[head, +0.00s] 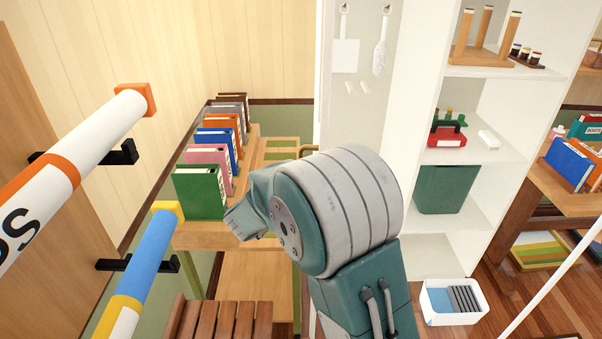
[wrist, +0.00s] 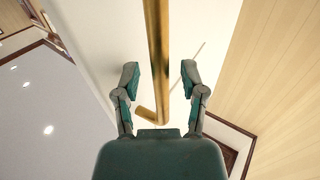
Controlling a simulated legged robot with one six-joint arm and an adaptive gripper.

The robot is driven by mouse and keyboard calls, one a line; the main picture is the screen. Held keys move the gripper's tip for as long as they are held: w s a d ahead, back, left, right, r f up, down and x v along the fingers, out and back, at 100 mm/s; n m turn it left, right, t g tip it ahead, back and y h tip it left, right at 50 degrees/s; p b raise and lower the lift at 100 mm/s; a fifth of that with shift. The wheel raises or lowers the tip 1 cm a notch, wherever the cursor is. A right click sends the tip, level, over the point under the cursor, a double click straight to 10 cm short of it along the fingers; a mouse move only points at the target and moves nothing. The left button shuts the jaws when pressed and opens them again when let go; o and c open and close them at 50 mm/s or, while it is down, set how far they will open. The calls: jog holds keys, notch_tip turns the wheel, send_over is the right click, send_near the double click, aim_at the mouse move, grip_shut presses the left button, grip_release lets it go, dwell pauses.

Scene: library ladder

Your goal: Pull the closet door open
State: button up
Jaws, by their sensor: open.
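In the wrist view a brass bar handle (wrist: 156,60) runs in front of a white panel (wrist: 105,35), which looks like the closet door. My gripper (wrist: 160,75) is open, with one finger on each side of the bar; I cannot tell whether either touches it. In the head view a white panel (head: 360,100) with a hanging brush and dustpan stands left of the closet's exposed shelves (head: 480,155). It looks like the door standing open with its inner face showing.
A wooden stand (head: 195,238) with upright binders is left of my arm. Large rolled tubes (head: 80,170) on black brackets jut in at the left. A slatted wooden seat (head: 220,318) is at the bottom. A white bin (head: 453,302) sits on the floor to the right.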

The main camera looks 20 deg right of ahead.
jog(key=v, duration=1.2)
notch_tip(320, 180, up, 6)
jog(key=w+n+t+y, duration=0.3)
jog(key=t+y, duration=0.1)
jog(key=y, duration=0.5)
jog(key=s+a+r+n+y, duration=0.2)
jog(key=s+r+n+y, duration=0.1)
jog(key=s+n+y, duration=0.25)
jog(key=s+d+f+g, duration=0.2)
jog(key=s+g, duration=0.1)
jog(key=s, duration=0.4)
jog(key=s+d+f+n+g, duration=0.1)
jog(key=s+d+f+g, duration=0.1)
jog(key=s, duration=0.6)
jog(key=s+d+f+n+g, duration=0.1)
jog(key=s+d+g, duration=0.3)
jog(key=s, duration=0.4)
jog(key=shift+f, duration=0.65)
